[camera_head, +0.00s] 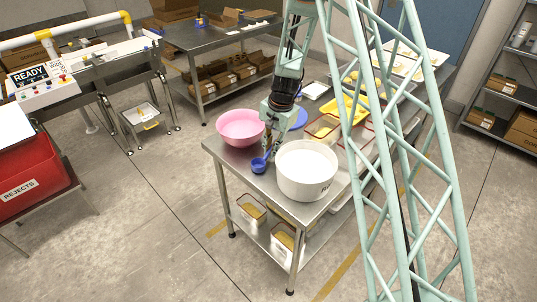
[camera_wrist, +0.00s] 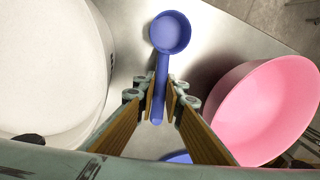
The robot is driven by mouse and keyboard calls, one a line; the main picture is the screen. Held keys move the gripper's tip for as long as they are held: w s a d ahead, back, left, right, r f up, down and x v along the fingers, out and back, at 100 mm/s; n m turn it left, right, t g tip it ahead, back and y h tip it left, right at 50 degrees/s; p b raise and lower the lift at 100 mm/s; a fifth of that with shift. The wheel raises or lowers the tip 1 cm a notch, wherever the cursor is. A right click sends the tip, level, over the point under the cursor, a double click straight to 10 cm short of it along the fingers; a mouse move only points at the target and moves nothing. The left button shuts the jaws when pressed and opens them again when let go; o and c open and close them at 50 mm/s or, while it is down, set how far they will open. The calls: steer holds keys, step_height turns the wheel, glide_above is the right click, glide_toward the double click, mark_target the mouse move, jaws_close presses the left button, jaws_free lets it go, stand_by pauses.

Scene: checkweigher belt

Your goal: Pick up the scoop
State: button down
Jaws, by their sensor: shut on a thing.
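The scoop is blue, with a round cup and a straight handle. In the wrist view the scoop (camera_wrist: 171,32) has its cup pointing away from my gripper, and its handle lies between the two fingers. My gripper (camera_wrist: 161,100) is shut on the handle. In the head view the scoop (camera_head: 259,165) is at the near part of the steel table, between the pink bowl and the white tub, with my gripper (camera_head: 268,150) just behind it. I cannot tell whether the scoop touches the table.
A pink bowl (camera_head: 240,127) and a large white tub (camera_head: 306,171) stand close on either side of my gripper. A blue round thing (camera_head: 299,119) and red-rimmed trays (camera_head: 323,127) lie behind. The steel table's (camera_head: 238,164) front corner is bare.

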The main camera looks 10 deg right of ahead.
steer(key=shift+r+p, duration=0.45)
steer(key=shift+r, duration=4.35)
